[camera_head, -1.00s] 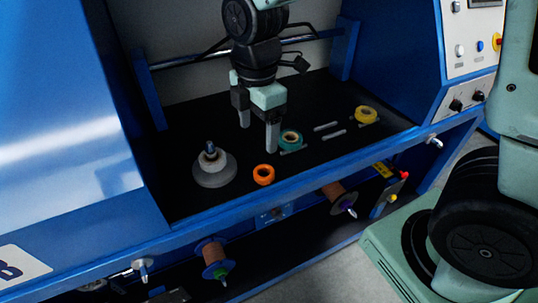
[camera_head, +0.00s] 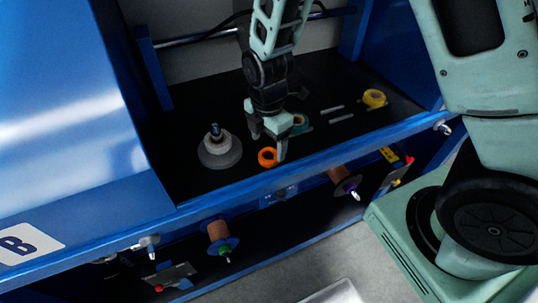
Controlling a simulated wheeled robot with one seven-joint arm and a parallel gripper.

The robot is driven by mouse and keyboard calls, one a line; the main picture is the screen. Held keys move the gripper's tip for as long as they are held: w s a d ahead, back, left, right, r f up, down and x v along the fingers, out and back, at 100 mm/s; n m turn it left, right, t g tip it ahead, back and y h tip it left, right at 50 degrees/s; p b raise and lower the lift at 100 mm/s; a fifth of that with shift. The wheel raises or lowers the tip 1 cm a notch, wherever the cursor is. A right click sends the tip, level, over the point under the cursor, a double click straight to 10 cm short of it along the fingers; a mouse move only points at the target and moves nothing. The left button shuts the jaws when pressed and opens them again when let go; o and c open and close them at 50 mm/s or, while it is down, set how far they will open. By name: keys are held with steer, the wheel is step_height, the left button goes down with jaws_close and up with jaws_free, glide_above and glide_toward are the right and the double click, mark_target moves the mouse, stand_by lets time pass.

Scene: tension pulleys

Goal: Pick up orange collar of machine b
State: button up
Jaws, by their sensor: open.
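The orange collar (camera_head: 267,157) is a small ring lying on the black shelf (camera_head: 185,180) of the blue machine marked B (camera_head: 22,243), near the shelf's front edge. My gripper (camera_head: 269,147) points down at the collar with its fingers apart. One finger shows just right of the collar, close to it or touching; I cannot tell which. The other finger is behind and left of the collar. The collar's right edge is partly hidden by the finger.
A grey cone-shaped pulley with a spindle (camera_head: 217,150) stands left of the collar. A teal collar (camera_head: 300,121) is partly hidden behind my gripper, and a yellow collar (camera_head: 374,98) lies farther right. The blue front rail (camera_head: 330,154) runs along the shelf.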

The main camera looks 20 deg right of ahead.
mark_target(268, 152)
steer(key=shift+w+d+f+p, duration=0.1)
steer(key=shift+f+p, duration=0.2)
steer(key=shift+f, duration=0.6)
steer(key=shift+w+a+f+p, duration=0.1)
steer(key=shift+f+p, duration=0.15)
steer(key=shift+f, duration=0.6)
steer(key=shift+w+d+f+p, duration=0.1)
steer(key=shift+f+p, duration=0.2)
steer(key=shift+f, duration=0.6)
steer(key=c, duration=1.1)
